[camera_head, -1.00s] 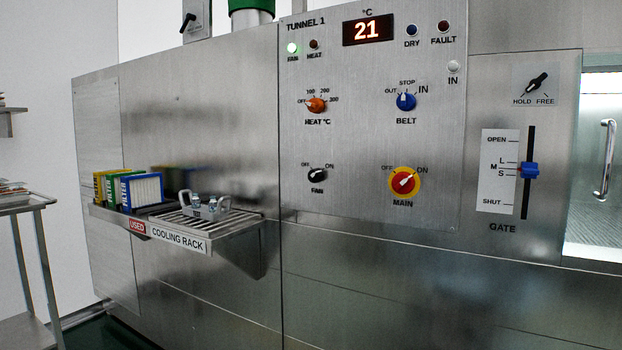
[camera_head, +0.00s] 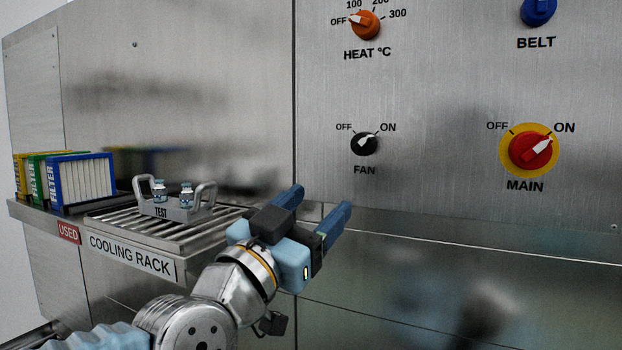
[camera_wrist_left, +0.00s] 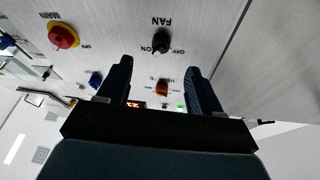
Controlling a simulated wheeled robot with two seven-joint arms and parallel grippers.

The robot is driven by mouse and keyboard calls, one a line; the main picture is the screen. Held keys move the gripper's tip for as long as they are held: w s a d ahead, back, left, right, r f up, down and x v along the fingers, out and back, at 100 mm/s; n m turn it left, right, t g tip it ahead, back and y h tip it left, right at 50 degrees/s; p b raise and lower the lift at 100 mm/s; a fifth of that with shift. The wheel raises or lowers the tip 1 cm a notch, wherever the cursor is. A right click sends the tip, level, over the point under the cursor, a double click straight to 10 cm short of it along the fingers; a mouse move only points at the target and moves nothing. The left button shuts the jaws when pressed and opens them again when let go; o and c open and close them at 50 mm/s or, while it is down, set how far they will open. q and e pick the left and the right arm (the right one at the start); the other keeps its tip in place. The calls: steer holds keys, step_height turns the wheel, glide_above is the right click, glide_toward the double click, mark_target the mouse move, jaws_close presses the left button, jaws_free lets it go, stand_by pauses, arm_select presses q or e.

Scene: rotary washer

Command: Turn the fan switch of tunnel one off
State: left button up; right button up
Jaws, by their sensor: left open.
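The black fan knob (camera_head: 364,144) sits on the steel panel above its FAN label, its white pointer turned up right toward ON. It also shows in the left wrist view (camera_wrist_left: 161,41), upside down, beyond the fingertips and roughly between them. My left gripper (camera_head: 320,202) is open and empty, below and to the left of the knob and apart from it. My right gripper is in neither view.
The red main knob (camera_head: 530,150) on a yellow plate is right of the fan knob. The orange heat knob (camera_head: 365,25) is above it. A cooling rack (camera_head: 132,258) with a test carrier (camera_head: 172,208) and filters (camera_head: 84,180) juts out at left.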

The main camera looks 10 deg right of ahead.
mark_target(358, 147)
arm_select(q)
steer(key=p+x, duration=0.1)
steer(key=x, duration=0.3)
steer(key=r+p+x, duration=0.1)
steer(key=x, duration=0.4)
steer(key=r+p+x, duration=0.1)
steer(key=x, duration=0.3)
steer(key=shift+a+r, duration=0.2)
steer(key=shift+r, duration=0.05)
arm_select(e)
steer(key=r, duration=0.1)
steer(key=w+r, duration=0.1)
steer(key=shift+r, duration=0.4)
arm_select(q)
steer(key=shift+s, duration=0.1)
steer(key=c, duration=1)
steer(key=shift+c, duration=0.2)
